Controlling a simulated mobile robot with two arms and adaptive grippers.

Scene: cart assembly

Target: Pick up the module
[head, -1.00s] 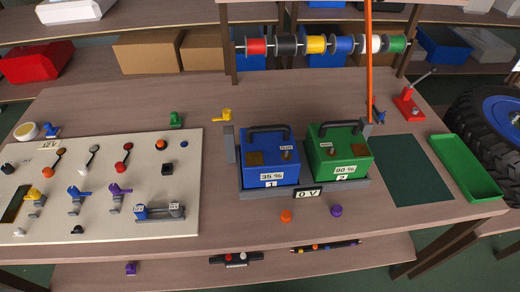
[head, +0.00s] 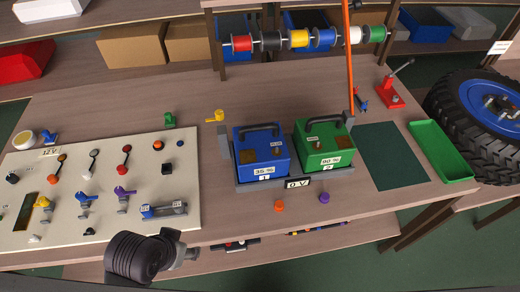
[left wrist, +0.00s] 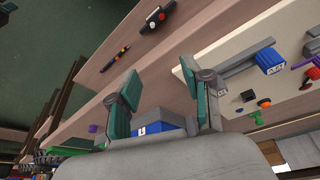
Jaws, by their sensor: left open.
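Two box-shaped modules with black handles sit side by side in a grey holder (head: 243,186) on the table. The blue module (head: 254,159) reads 35 % and 1. The green module (head: 323,151) reads 90 % and 2. My left gripper (head: 180,249) is at the table's front edge, left of and nearer than both modules, touching neither. In the left wrist view its fingers (left wrist: 155,88) are spread with nothing between the tips. Part of the blue module (left wrist: 160,125) shows beyond the gripper body there. My right gripper is not in view.
A pale control panel (head: 100,220) with switches fills the table's left. An orange knob (head: 279,205) and a purple knob (head: 324,198) lie before the holder. A cable spool rack (head: 298,40) stands behind. A green tray (head: 440,150) and dark mat (head: 388,155) lie right.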

